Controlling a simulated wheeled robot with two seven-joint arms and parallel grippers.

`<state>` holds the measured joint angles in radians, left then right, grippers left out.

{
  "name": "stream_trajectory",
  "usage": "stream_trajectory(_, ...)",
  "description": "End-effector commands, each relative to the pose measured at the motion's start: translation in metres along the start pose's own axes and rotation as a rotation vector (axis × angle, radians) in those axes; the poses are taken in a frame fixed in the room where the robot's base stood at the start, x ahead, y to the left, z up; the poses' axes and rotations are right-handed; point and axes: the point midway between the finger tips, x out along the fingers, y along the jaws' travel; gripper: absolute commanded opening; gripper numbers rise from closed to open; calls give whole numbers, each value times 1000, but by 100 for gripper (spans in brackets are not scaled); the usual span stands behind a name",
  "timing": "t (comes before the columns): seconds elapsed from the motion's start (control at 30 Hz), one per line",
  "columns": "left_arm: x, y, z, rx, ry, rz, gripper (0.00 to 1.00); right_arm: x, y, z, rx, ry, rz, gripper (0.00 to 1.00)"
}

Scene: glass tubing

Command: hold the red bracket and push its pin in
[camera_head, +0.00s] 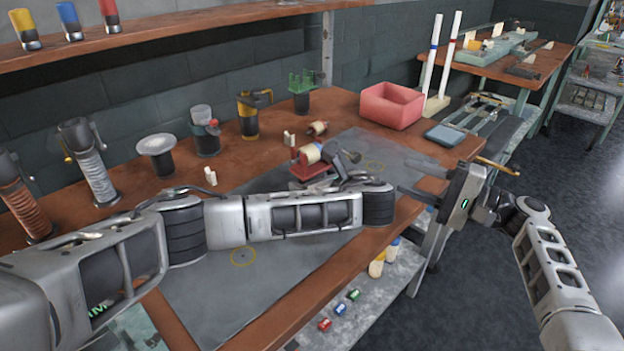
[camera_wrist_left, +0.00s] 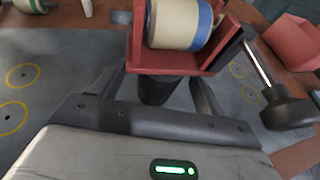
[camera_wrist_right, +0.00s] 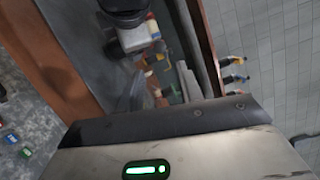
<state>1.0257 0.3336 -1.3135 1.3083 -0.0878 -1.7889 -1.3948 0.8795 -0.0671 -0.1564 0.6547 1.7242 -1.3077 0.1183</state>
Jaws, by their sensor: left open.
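The red bracket (camera_head: 312,172) stands on the grey mat and cradles a cream roll (camera_head: 312,153) with a blue band. In the left wrist view the bracket (camera_wrist_left: 180,60) is just ahead of my left gripper (camera_wrist_left: 160,92). The fingers are open on either side of a black stem (camera_wrist_left: 160,88) below the bracket; I cannot tell whether they touch it. A metal pin with a black knob (camera_wrist_left: 288,113) sticks out at the bracket's right side. My left fingers are hidden in the head view. My right gripper (camera_head: 420,181) looks open and empty, right of the bracket.
A pink bin (camera_head: 392,105) and a blue-grey tray (camera_head: 445,134) stand at the bench's right end. Another small roll (camera_head: 318,128) lies behind the bracket. Jars and spools line the back. The mat (camera_head: 220,290) is clear in front.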

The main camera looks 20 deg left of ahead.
Motion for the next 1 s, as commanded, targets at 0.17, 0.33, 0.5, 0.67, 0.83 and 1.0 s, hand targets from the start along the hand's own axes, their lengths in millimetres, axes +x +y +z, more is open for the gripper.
stream_trajectory(0.17,18,0,0,1,0,1,74,0,0,0,0,0,0,36)
stream_trajectory(0.33,23,0,0,0,1,-1,74,0,0,0,0,0,0,36)
stream_trajectory(0.5,23,0,0,0,0,-1,74,0,0,0,0,0,0,36)
stream_trajectory(0.67,23,0,0,0,0,-1,37,0,0,0,0,0,0,36)
stream_trajectory(0.83,22,0,0,1,0,-1,13,0,0,0,0,0,2,20)
stream_trajectory(1.0,22,0,0,1,0,-1,13,-4,-4,2,-6,7,63,0)
